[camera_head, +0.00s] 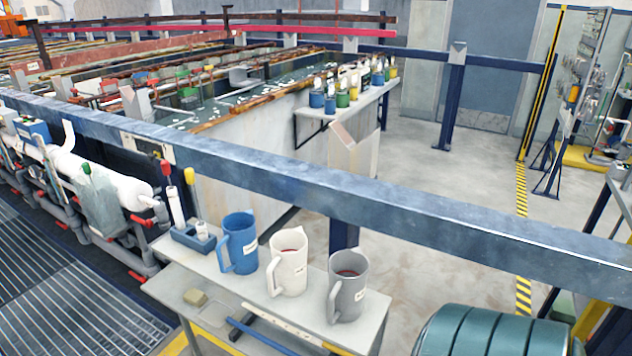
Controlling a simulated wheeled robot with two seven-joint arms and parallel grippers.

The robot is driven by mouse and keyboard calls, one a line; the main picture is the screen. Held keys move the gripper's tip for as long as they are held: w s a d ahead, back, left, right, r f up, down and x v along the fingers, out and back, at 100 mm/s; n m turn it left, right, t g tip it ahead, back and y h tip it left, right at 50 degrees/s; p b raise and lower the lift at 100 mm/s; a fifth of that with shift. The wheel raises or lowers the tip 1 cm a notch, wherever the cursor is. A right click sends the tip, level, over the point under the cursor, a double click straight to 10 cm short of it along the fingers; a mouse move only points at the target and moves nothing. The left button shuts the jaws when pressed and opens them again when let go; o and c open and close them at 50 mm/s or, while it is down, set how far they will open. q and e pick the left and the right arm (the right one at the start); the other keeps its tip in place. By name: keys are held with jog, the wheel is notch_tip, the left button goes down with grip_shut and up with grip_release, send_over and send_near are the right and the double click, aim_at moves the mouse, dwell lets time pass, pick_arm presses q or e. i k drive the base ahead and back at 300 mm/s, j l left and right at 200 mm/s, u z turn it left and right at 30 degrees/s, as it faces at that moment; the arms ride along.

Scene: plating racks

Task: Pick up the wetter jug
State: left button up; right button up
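Three handled jugs stand upright in a row on a small light-topped table (178,262): a blue jug (239,245), a white jug (289,264) and a grey jug (348,288). Each has a small white label, too small to read, so I cannot tell which is the wetter jug. The white and grey jugs show dark reddish contents or interiors; the inside of the blue one is hard to make out. The jugs stand apart with their handles toward the lower left. Neither of my grippers is in view.
A long blue-grey rail (420,210) crosses behind the jugs. A blue holder (194,237) with bottles stands at the table's left end. A teal ribbed object (495,325) fills the lower right. Several small pots stand on a far shelf (362,98). Open floor (455,170) lies beyond.

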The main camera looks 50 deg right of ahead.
aim_at(288, 247)
jog(key=z, duration=1.45)
